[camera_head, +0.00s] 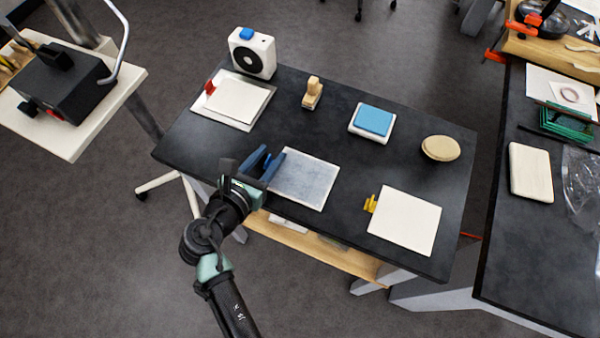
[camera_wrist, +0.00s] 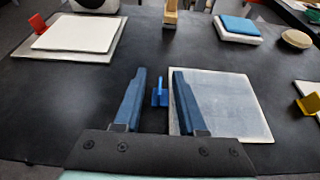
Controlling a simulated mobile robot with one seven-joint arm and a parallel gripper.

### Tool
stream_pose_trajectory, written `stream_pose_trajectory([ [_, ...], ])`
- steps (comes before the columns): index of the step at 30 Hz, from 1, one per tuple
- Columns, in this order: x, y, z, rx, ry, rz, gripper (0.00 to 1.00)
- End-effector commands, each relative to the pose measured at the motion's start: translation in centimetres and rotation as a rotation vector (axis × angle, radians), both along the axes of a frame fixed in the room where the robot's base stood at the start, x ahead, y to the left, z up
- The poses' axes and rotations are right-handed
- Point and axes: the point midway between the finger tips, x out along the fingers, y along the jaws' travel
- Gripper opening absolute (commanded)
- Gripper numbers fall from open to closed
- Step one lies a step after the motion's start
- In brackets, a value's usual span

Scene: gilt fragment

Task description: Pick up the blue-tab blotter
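The blue-tab blotter (camera_head: 306,179) is a flat, greyish-blue square sheet near the front middle of the dark table. It also shows in the wrist view (camera_wrist: 225,105), with its upright blue tab (camera_wrist: 160,92) at its left edge. My gripper (camera_wrist: 152,85) is open, its two blue fingers standing on either side of the tab with a gap to each. In the head view my gripper (camera_head: 264,163) is at the blotter's left edge and hides the tab. Whether the fingers touch the blotter's sheet cannot be told.
The dark table (camera_head: 290,110) also holds a red-tabbed pad (camera_head: 238,102), a yellow-tabbed pad (camera_head: 405,222), a white boxy device (camera_head: 252,53), a wooden stamp (camera_head: 312,93), a blue-topped pad (camera_head: 373,121) and a round tan disc (camera_head: 441,148). Bare table lies behind the blotter.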

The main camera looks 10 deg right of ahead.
Motion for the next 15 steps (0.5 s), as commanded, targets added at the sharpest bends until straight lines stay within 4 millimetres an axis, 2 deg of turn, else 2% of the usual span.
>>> stream_pose_trajectory([
  [5, 0.0, 0.03, 0.01, 0.0, 0.0, 0.0, 0.4],
  [12, -0.03, 0.03, 0.01, 0.0, 0.0, 0.0, 0.0],
  [15, -0.03, 0.03, 0.01, 0.0, 0.0, 0.0, 0.0],
])
